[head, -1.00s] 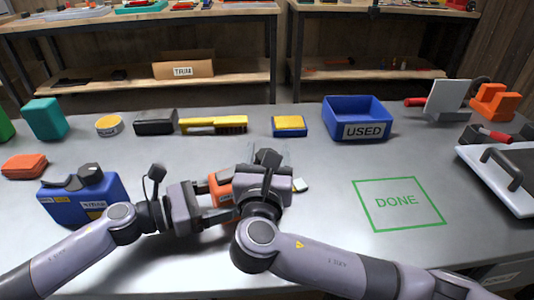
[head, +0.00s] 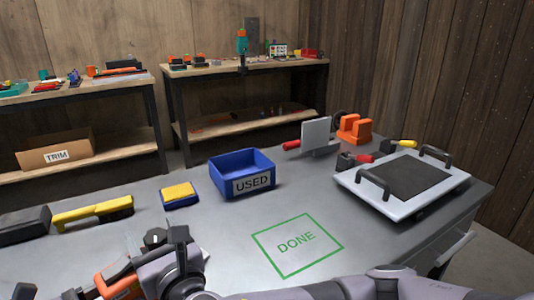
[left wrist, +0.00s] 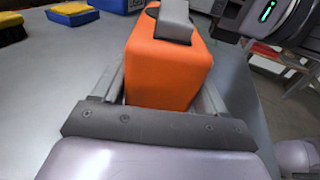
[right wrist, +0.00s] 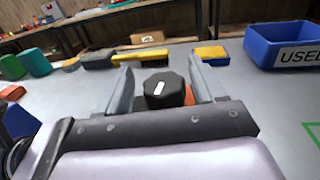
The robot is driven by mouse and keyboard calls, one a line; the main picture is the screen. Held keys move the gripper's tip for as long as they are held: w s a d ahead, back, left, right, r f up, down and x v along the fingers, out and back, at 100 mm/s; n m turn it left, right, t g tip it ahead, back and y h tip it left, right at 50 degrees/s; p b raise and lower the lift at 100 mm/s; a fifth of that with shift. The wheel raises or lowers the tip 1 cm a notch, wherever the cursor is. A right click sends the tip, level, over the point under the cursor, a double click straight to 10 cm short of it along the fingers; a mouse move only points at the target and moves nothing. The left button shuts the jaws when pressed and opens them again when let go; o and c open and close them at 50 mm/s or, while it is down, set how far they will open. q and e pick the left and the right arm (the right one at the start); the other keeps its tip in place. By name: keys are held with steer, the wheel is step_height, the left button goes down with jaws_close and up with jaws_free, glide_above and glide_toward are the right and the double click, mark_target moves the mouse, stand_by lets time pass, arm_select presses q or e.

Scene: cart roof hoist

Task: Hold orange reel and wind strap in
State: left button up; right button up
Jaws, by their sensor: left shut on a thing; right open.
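The orange reel (left wrist: 168,65) sits between the fingers of my left gripper (left wrist: 165,85), which is shut on it. A grey piece lies across the reel's top. In the head view a part of the orange reel (head: 118,284) shows at the lower left, mostly behind my right gripper. My right gripper (right wrist: 163,88) is open, with one finger on each side of a black knob (right wrist: 164,90) with a white mark; I cannot tell whether they touch it. The knob also shows in the head view (head: 155,238). I cannot make out the strap for certain.
A green DONE square (head: 297,244) is clear on the bench. A blue USED bin (head: 243,174), a yellow-topped blue block (head: 179,194) and a yellow brush (head: 93,212) stand behind. A white panel with black handles (head: 402,183) lies at the right.

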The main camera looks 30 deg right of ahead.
steer(key=n+y, duration=0.1)
steer(key=y, duration=0.1)
steer(key=n+g+y, duration=0.1)
steer(key=n+y, duration=0.1)
steer(key=y, duration=0.1)
steer(key=shift+d+n, duration=0.15)
steer(key=shift+n, duration=0.15)
steer(key=shift+w+n+g+y, duration=0.1)
steer(key=shift+n+g+y, duration=1.75)
steer(key=shift+y, duration=0.65)
steer(key=shift+n+g+y, duration=1.6)
steer(key=shift+n+g, duration=0.05)
steer(key=shift+g, duration=0.5)
steer(key=shift+n+g+y, duration=0.9)
steer(key=shift+n+g, duration=0.7)
steer(key=shift+g, duration=0.8)
steer(key=v, duration=1.1)
steer(key=w+d+r+m+t+h, duration=0.3)
steer(key=d+m+t+h, duration=0.1)
steer(key=d+m+t, duration=0.4)
steer(key=w+d+r+m+t+h, duration=0.2)
steer(key=d+r+m+t+h, duration=0.2)
steer(key=d+m+t, duration=0.4)
steer(key=d+m+h, duration=0.1)
steer(key=d+m, duration=0.2)
steer(key=m, duration=0.1)
steer(key=shift+w+d, duration=0.3)
steer(key=shift+w, duration=0.05)
steer(key=shift+r, duration=0.1)
